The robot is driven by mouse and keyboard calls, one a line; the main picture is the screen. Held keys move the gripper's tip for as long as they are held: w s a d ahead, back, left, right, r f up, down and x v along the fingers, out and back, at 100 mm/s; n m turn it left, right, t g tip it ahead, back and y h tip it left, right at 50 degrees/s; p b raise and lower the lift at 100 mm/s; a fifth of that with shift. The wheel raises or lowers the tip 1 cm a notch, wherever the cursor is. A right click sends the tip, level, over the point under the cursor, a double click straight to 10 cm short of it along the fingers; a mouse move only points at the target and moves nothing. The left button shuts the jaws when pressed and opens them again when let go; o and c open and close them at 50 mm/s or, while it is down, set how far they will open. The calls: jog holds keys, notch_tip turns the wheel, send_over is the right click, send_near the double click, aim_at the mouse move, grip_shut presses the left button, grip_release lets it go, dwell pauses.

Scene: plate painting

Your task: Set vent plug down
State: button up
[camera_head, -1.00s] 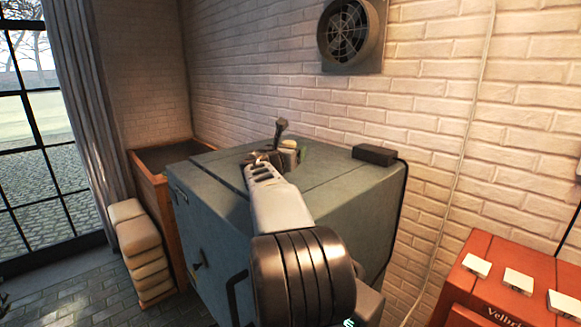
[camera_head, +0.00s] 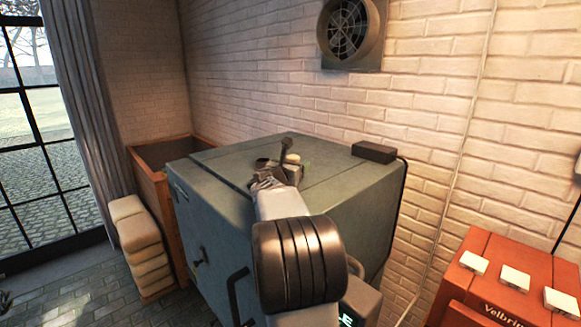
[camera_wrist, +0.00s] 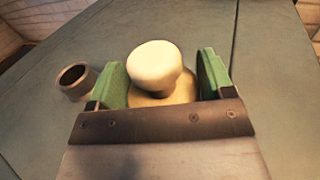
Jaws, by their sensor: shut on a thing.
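The vent plug (camera_wrist: 154,62) is cream, with a rounded knob above a wider base. My gripper (camera_wrist: 163,75) has its green-padded fingers on either side of the plug and is shut on it. In the head view the plug (camera_head: 292,159) shows small at my gripper (camera_head: 290,172), over the top of the grey-green kiln (camera_head: 335,165). A short dark open ring (camera_wrist: 75,81) stands on the kiln top, left of the plug in the wrist view. The plug is apart from this ring. Whether its underside touches the kiln top is hidden.
A dark box (camera_head: 374,152) sits on the kiln's back right edge. A wooden bin (camera_head: 160,190) and stacked pale blocks (camera_head: 138,240) stand left of the kiln. A red unit (camera_head: 520,265) is at lower right. Much of the kiln top is clear.

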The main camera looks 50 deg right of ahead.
jog(key=shift+f+b, duration=0.55)
jog(key=shift+b, duration=0.15)
jog(key=o, duration=1)
jog(key=shift+f, duration=0.1)
jog(key=shift+r+p, duration=0.3)
jog(key=shift+p, duration=0.05)
jog(key=shift+r+p, duration=0.45)
jog(key=shift+p, duration=0.05)
jog(key=b+v, duration=0.4)
jog(key=v, duration=0.8)
jog(key=shift+b, duration=0.35)
jog(key=shift+a, duration=0.1)
